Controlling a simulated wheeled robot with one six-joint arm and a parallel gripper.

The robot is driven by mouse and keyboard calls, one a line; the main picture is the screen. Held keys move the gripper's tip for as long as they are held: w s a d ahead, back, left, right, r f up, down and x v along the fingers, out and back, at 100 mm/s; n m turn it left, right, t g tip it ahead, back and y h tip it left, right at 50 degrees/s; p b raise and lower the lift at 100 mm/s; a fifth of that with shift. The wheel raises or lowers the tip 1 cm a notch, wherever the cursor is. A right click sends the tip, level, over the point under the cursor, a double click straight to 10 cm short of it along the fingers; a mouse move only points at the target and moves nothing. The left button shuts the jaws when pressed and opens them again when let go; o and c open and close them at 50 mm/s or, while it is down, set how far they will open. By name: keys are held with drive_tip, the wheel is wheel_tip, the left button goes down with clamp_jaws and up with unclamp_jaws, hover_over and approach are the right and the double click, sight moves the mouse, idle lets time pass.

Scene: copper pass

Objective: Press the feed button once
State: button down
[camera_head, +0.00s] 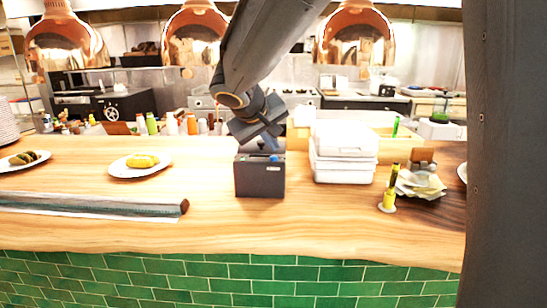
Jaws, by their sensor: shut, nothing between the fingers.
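A small dark grey box (260,180), which looks like a printer, stands on the wooden counter near the middle of the head view. A small blue spot, likely the feed button (274,158), shows on its top towards the right. My gripper (270,146) points down over the top of the box, shut and empty. Its fingertips are right by the blue spot. I cannot tell whether they touch it. Part of the box's top and back is hidden behind my gripper.
White stacked containers (343,153) stand close to the right of the box. Further right are a yellow bottle (389,190) and a paper pile (420,184). A plate with yellow food (140,165) lies left. Copper lamps (198,38) hang above.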

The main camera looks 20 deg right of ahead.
sight(272, 162)
drive_tip(key=shift+f+b, duration=0.25)
drive_tip(key=shift+b, duration=0.05)
idle(0.4)
drive_tip(key=shift+f+b, duration=0.2)
drive_tip(key=shift+b, duration=0.2)
drive_tip(key=shift+f+b, duration=0.45)
drive_tip(key=shift+b, duration=0.1)
idle(0.9)
drive_tip(key=shift+r, duration=0.1)
drive_tip(key=shift+r+p, duration=0.4)
drive_tip(key=shift+r, duration=0.4)
wheel_tip(272, 162, up, 5)
drive_tip(key=p, duration=0.3)
idle(0.4)
idle(0.5)
